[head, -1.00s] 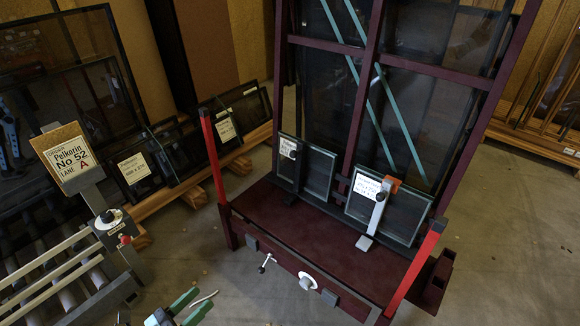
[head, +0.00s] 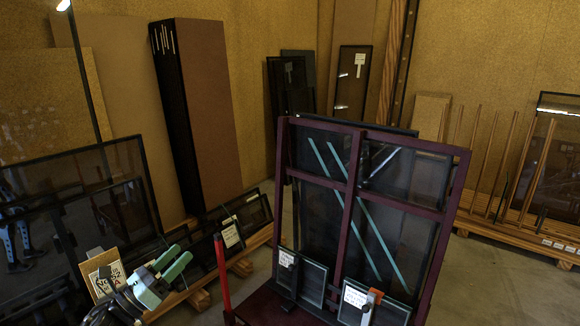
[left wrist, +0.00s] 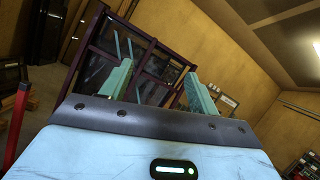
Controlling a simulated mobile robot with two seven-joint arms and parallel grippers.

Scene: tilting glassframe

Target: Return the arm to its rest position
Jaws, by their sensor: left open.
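My left gripper (head: 172,262) is raised at the lower left of the head view, in front of the sign board. Its two green fingers are apart with nothing between them. In the left wrist view the fingers (left wrist: 150,90) stand open, with the maroon glass frame rack (left wrist: 88,52) beyond them and not touching. In the head view the maroon rack (head: 353,190) stands upright to the right of the gripper, with two small labelled glass panes (head: 311,283) at its foot. My right gripper is in neither view.
A red post (head: 221,268) rises between my gripper and the rack. Dark framed panes lean on wooden rails (head: 252,243) behind the gripper. The sign board (head: 97,268) is close on its left, partly covered. Open floor (head: 480,275) lies to the right of the rack.

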